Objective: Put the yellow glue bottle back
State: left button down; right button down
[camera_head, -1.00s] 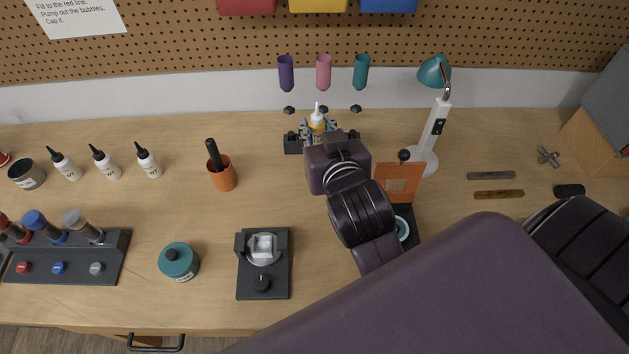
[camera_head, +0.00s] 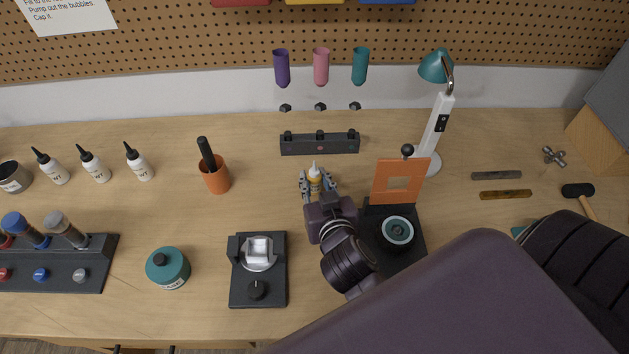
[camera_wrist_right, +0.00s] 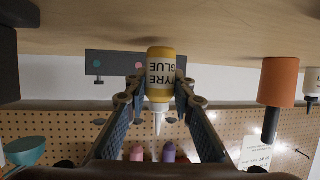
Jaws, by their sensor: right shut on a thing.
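The yellow glue bottle (camera_head: 315,180) has a white pointed nozzle and shows between the fingers of my right gripper (camera_head: 318,184). In the right wrist view the bottle (camera_wrist_right: 161,76) reads "TYRE GLUE", and the fingers of the gripper (camera_wrist_right: 158,100) are shut on its two sides. The bottle looks upright, in front of a dark rack (camera_head: 319,144) at the back of the bench. The rack also shows in the right wrist view (camera_wrist_right: 108,62). Whether the bottle's base touches the bench is hard to tell. My left gripper is not in view.
An orange plate (camera_head: 399,182) with a black-based fixture stands right of my gripper. An orange cup (camera_head: 216,180) and a grey-black device (camera_head: 258,284) stand to the left. A lamp (camera_head: 437,125) stands behind right. Bench between cup and rack is clear.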

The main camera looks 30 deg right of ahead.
jog(key=shift+f, duration=0.45)
jog(key=shift+f, duration=0.15)
jog(key=c, duration=1.7)
grip_release()
jog(key=shift+o, duration=0.2)
